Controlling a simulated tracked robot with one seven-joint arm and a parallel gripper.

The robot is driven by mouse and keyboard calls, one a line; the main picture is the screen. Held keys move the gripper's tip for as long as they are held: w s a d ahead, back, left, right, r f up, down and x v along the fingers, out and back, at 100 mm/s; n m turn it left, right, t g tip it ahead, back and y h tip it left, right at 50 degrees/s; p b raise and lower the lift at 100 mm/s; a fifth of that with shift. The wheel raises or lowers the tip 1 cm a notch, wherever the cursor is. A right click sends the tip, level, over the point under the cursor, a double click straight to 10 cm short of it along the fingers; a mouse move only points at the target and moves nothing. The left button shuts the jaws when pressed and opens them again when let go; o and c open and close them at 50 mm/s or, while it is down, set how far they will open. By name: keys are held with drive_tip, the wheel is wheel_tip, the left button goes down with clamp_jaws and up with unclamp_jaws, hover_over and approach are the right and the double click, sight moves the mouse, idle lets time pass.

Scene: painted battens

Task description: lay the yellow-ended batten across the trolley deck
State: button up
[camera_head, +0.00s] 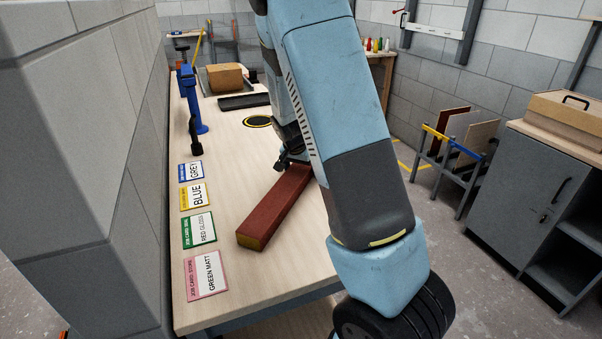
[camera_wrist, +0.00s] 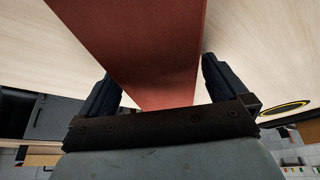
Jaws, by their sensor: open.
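The batten (camera_head: 277,205) is dark red with a yellow near end and lies along the wooden workbench. Its far end is hidden behind my arm in the head view. My gripper (camera_head: 287,158) is low over the far part of the batten. In the wrist view the red batten (camera_wrist: 160,50) runs between the two open fingers of my gripper (camera_wrist: 162,88). It looks closer to the right finger, with a wider gap at the left one. I cannot tell whether either finger touches it. I cannot make out a trolley deck in either view.
Label cards (camera_head: 197,229) line the bench's left side, beside a blue clamp-like tool (camera_head: 191,100). A cardboard box (camera_head: 220,77) and a dark tray (camera_head: 244,101) stand farther back. A block wall (camera_head: 90,130) rises at left. A rack (camera_head: 455,150) and grey cabinet (camera_head: 525,190) stand right.

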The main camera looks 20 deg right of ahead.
drive_tip(key=shift+c, duration=0.4)
drive_tip(key=c, duration=1.8)
